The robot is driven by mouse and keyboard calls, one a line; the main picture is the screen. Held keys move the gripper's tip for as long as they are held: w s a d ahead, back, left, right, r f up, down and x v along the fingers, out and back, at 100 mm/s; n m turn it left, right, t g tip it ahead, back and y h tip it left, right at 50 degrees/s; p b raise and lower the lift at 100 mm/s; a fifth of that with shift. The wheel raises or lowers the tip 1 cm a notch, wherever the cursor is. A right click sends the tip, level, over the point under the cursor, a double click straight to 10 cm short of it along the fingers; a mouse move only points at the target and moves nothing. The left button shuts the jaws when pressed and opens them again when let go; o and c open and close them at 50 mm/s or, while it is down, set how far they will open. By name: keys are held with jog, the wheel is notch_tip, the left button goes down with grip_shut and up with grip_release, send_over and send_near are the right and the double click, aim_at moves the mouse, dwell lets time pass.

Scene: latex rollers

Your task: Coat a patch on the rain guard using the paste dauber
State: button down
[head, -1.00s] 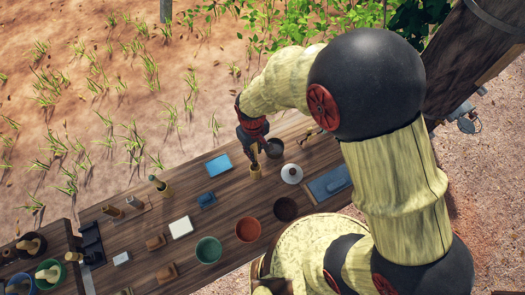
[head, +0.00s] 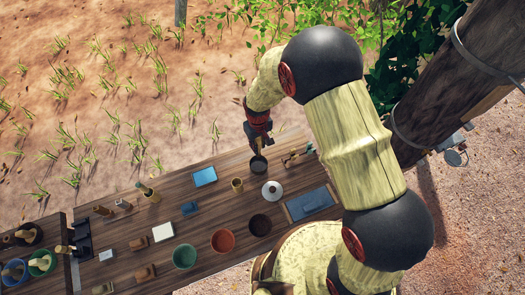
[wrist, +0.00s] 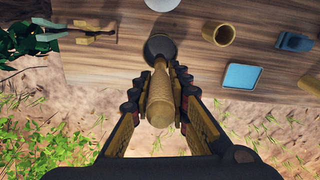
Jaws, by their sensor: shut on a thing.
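My gripper (head: 258,142) is shut on the pale wooden handle of a tool, which I take to be the paste dauber (wrist: 160,98). In the wrist view the handle stands between both fingers, its far end over a dark round piece (wrist: 160,47) at the table's far edge. I cannot tell whether that piece is the tool's head or a shallow bowl it stands in. It also shows in the head view (head: 258,165) below my gripper. I cannot tell which thing is the rain guard; a dark trunk (head: 450,90) with bands rises at the upper right.
The plank table (head: 215,205) bears a wooden cup (head: 237,185), blue tray (head: 204,176), white lid (head: 272,191), brown bowl (head: 260,225), red bowl (head: 223,241), green bowl (head: 185,256) and blue panel (head: 312,204). Tubs with tools stand far left.

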jog(key=shift+w+a+f+b, duration=0.1)
jog(key=shift+f+b, duration=1.45)
jog(key=shift+f, duration=1.45)
jog(key=shift+f+b, duration=0.5)
jog(key=shift+f, duration=0.05)
jog(key=shift+r, duration=0.1)
dwell(0.4)
jog(key=shift+r+p, duration=1.9)
jog(key=shift+r, duration=1.6)
